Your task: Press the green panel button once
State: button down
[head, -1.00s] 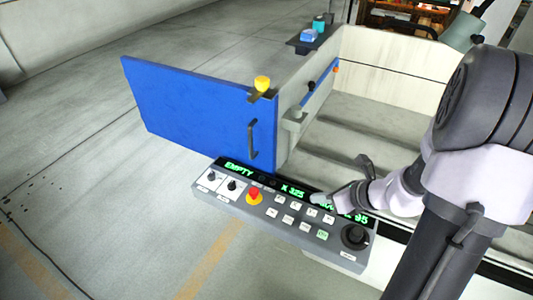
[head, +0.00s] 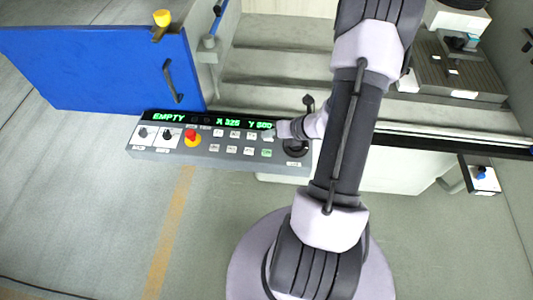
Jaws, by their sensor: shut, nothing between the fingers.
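The control panel (head: 200,150) is a grey console on the machine's front with a black display strip reading EMPTY, X 325 and Y 500 in green. The green button (head: 266,153) is a small key at the right end of the lower row of white keys. My gripper (head: 272,133) is shut and empty. In the picture its tips lie just above the green button, over the right end of the upper key row and the display's edge. I cannot tell whether the tips touch the panel. The green button is in plain view.
A red emergency stop (head: 191,135) on a yellow base and two black selector knobs sit on the panel's left. A black dial (head: 295,147) is right of the green button. The open blue door (head: 95,68) stands behind the panel's left. Floor in front is clear.

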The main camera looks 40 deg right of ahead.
aim_at(269, 153)
notch_tip(269, 153, down, 7)
jog(key=b, duration=0.5)
jog(key=shift+r, duration=0.1)
dwell(1.6)
jog(key=shift+f+b, duration=0.45)
jog(key=shift+b, duration=0.05)
jog(key=shift+f+b, duration=0.35)
jog(key=shift+f, duration=0.05)
jog(key=shift+r, duration=0.1)
dwell(0.5)
jog(key=shift+r+p, duration=0.7)
jog(key=shift+r, duration=0.05)
jog(key=shift+r+p, duration=2.15)
jog(key=shift+r, duration=0.35)
